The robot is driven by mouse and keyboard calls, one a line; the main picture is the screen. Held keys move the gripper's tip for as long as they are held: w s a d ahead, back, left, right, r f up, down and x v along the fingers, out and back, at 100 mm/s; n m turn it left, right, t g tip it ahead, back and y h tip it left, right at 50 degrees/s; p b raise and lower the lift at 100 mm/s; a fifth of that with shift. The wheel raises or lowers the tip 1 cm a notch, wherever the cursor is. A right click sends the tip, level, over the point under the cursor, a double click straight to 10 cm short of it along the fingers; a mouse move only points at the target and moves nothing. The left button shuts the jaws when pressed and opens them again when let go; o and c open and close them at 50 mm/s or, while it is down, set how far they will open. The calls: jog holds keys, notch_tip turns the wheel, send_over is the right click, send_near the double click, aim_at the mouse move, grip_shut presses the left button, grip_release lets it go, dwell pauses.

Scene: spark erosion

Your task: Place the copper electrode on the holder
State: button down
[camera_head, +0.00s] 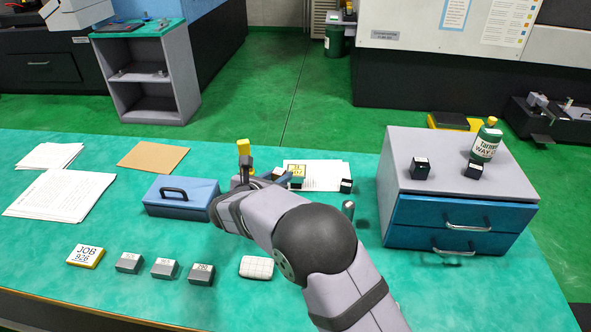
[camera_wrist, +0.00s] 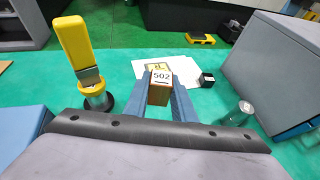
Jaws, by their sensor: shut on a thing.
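My gripper (camera_wrist: 161,94) is shut on a small block with copper-brown sides and a pale top marked 502, the copper electrode (camera_wrist: 160,90). The blue jaws stand on both sides of it. In the head view my gripper (camera_head: 281,180) is mostly hidden behind my arm. I cannot tell for sure which thing is the holder. A grey metal cylinder (camera_wrist: 240,113) stands upright to the right of the electrode, apart from it; it also shows in the head view (camera_head: 348,208). A yellow-handled tool (camera_wrist: 78,50) on a dark round base stands to the left (camera_head: 244,152).
A blue toolbox (camera_head: 180,197) is left of my arm. Several labelled grey blocks (camera_head: 165,268) and a JOB card (camera_head: 85,256) lie in front. A drawer cabinet (camera_head: 455,225) stands at right. Papers (camera_head: 325,175) and a small black block (camera_head: 346,186) lie behind.

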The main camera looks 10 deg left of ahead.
jog(key=w+d+r+m+h, duration=0.2)
jog(key=w+d+r, duration=0.2)
jog(key=w+d, duration=0.65)
notch_tip(320, 180, up, 2)
jog(key=n+y, duration=0.5)
jog(key=y, duration=0.1)
send_over(296, 170)
jog(key=shift+t, duration=0.3)
jog(key=shift+d+f, duration=0.1)
jog(key=shift+f, duration=4.9)
jog(key=shift+f+b, duration=0.2)
jog(key=shift+b, duration=0.2)
jog(key=c, duration=1.5)
grip_release()
jog(key=shift+s, duration=0.1)
